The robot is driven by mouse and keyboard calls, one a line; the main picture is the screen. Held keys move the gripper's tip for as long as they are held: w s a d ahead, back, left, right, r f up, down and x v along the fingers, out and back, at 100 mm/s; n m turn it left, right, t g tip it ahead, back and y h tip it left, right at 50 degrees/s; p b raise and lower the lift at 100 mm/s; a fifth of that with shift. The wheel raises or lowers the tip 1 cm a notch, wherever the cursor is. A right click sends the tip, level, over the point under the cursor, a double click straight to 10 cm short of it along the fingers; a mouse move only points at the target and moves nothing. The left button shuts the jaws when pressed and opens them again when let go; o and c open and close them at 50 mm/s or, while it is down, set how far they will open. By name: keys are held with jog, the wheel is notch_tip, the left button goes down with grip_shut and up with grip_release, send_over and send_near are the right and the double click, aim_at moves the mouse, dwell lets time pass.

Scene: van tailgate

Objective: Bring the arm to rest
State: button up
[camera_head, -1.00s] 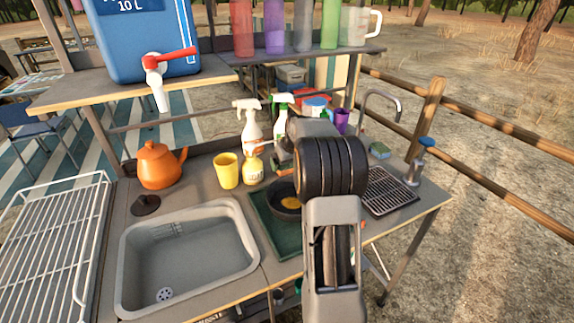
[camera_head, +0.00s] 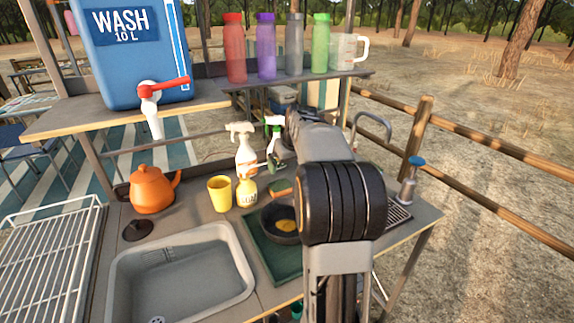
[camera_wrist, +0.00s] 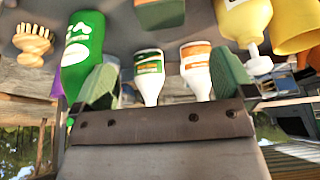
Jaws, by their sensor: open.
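In the head view my arm reaches forward over the right part of the wash counter (camera_head: 262,285), its big dark joint in front of the counter. The forearm hides my fingertips there. In the wrist view my gripper (camera_wrist: 165,85) is open, its two green finger pads well apart at left and right. Nothing shows held between them. Two white bottles, one with a green label (camera_wrist: 149,70) and one with an orange label (camera_wrist: 195,68), show in the gap beyond the fingers, upside down in the picture.
A spray bottle (camera_head: 245,150), yellow cup (camera_head: 219,193), soap bottle (camera_head: 247,193) and dark pan (camera_head: 270,230) stand near the arm. An orange kettle (camera_head: 152,190) stands behind the sink (camera_head: 185,268). Above are a blue water container (camera_head: 125,65) and a shelf (camera_head: 350,76) with several bottles.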

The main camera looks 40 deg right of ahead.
dwell(0.4)
jog(key=s+f, duration=0.1)
jog(key=s+a+f+m, duration=0.1)
jog(key=s+a+f+m+g, duration=0.1)
jog(key=f, duration=0.1)
jog(key=s+a+r+n+p, duration=0.2)
jog(key=s+a+r+p, duration=0.1)
jog(key=s+a, duration=0.6)
jog(key=s+a+r+n+p, duration=0.1)
jog(key=s+a+r+p, duration=0.1)
jog(key=s+a+p, duration=0.4)
jog(key=shift+s+a+r+n+y, duration=0.35)
jog(key=shift+s+a, duration=1.15)
jog(key=shift+a, duration=2.1)
